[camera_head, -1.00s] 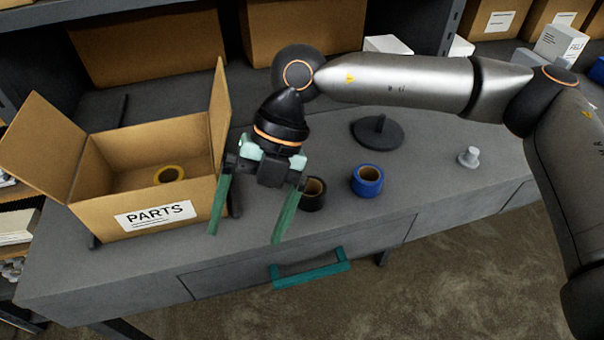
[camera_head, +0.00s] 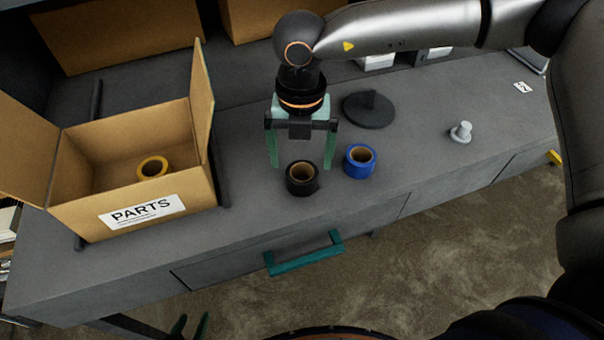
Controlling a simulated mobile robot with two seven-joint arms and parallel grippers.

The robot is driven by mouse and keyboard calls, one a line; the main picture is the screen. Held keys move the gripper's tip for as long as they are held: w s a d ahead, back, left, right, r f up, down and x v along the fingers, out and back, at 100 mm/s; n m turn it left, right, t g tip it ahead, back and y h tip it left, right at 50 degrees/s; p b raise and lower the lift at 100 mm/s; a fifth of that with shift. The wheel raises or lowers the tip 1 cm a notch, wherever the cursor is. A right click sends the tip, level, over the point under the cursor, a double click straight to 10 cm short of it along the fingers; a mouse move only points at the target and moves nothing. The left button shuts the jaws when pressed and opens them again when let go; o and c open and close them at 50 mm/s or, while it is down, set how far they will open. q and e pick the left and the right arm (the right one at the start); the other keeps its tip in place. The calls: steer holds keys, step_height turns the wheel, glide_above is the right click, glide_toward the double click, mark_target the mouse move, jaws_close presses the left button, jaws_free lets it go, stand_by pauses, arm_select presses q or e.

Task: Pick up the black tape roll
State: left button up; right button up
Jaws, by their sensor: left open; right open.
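The black tape roll (camera_head: 301,187) stands on the grey workbench (camera_head: 240,225), its brown core facing up. My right gripper (camera_head: 301,166) is open and empty, pointing down. Its two green fingers straddle the line of the roll in the picture, with the tips just behind and above it. I cannot tell their exact height, and they do not appear to touch the roll. My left gripper (camera_head: 191,324) shows only its fingertips at the bottom edge, open and away from the bench top.
A blue tape roll (camera_head: 360,167) stands close to the right of the black one. An open PARTS box (camera_head: 90,222) at left holds a yellow tape roll (camera_head: 153,168). A dark round stand (camera_head: 368,114) and a small grey knob-shaped piece (camera_head: 461,132) are farther right.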

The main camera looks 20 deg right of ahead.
mark_target(302, 171)
step_height(302, 171, down, 5)
steer(key=shift+d+r+p, duration=0.1)
steer(key=shift+d+p, duration=0.05)
steer(key=shift+p, duration=0.3)
steer(key=c, duration=1.4)
steer(key=shift+r, duration=0.1)
